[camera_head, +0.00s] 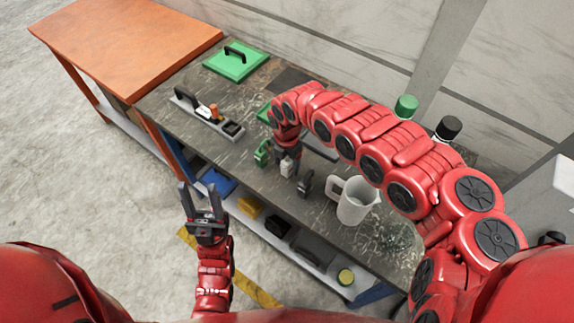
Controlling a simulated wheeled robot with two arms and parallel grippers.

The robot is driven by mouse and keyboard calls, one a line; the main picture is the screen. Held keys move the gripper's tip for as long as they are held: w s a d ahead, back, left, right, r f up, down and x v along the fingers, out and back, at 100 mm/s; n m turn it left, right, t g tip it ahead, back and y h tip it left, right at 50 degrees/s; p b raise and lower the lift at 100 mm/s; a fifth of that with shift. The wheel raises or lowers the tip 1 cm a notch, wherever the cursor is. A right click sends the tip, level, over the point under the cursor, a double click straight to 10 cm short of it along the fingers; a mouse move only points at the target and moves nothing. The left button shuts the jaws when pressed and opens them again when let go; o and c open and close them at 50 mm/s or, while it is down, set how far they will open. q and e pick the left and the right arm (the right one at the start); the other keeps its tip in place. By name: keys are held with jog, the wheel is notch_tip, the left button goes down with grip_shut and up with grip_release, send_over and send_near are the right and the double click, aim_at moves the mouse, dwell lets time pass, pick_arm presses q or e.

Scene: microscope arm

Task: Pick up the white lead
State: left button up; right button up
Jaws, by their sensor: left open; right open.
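A small white piece (287,167), which looks like the white lead, is on the dark worktable (180,140) near its front edge. My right gripper (285,157) reaches down over it from the right, its jaws around or just above the piece. It is open; whether the fingers touch the piece cannot be told. My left gripper (203,199) is open and empty, pointing up in front of the table, apart from everything on it. The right arm hides part of the table's back.
A green part (262,153) and a black upright part (305,184) stand close beside the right gripper. A white mug (355,203) stands to the right. A tray (207,116) and a green lid (236,63) lie at the left. An orange table (125,40) adjoins.

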jog(key=shift+s+a+f, duration=0.1)
jog(key=shift+a+f, duration=0.05)
jog(key=shift+f, duration=1.2)
jog(key=shift+c, duration=0.3)
grip_shut()
